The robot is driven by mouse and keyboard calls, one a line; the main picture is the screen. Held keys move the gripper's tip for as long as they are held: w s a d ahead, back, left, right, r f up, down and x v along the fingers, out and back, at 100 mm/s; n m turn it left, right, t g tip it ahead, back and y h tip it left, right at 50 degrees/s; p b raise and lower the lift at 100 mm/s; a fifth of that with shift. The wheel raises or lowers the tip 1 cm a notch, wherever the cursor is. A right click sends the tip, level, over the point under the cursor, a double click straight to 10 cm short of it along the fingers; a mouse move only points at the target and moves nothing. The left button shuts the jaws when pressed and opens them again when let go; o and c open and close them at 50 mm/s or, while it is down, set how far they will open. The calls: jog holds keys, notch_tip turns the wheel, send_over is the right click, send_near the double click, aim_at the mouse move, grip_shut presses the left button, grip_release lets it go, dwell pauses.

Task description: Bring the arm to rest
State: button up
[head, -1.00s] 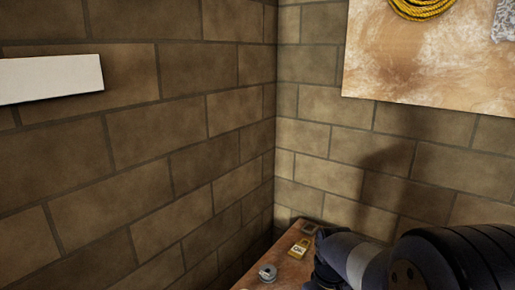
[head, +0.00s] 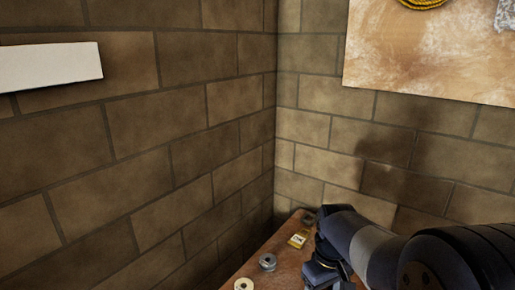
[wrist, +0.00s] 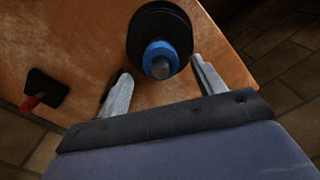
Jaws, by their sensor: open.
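My arm (head: 375,250) reaches in from the lower right of the head view, over the corner of a brown table. In the wrist view my gripper (wrist: 162,67) is open, its two grey fingers apart. Between and beyond the fingertips stands a black round piece (wrist: 160,22) with a blue collar (wrist: 160,49) and a grey stud end. Nothing is clearly held, and I cannot tell whether the fingers touch this piece. In the head view the fingertips are out of sight.
The brown tabletop (head: 280,254) holds a yellow labelled block (head: 298,239), a grey ring-like part (head: 267,262) and a pale ring (head: 243,284). A black base with a red part (wrist: 42,92) is left in the wrist view. Brick walls (head: 150,160) meet behind the table.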

notch_tip(320, 180, down, 3)
jog(key=shift+f, duration=0.1)
notch_tip(320, 180, up, 6)
jog(key=p, duration=0.4)
jog(key=shift+f, duration=0.15)
jog(key=shift+f, duration=0.1)
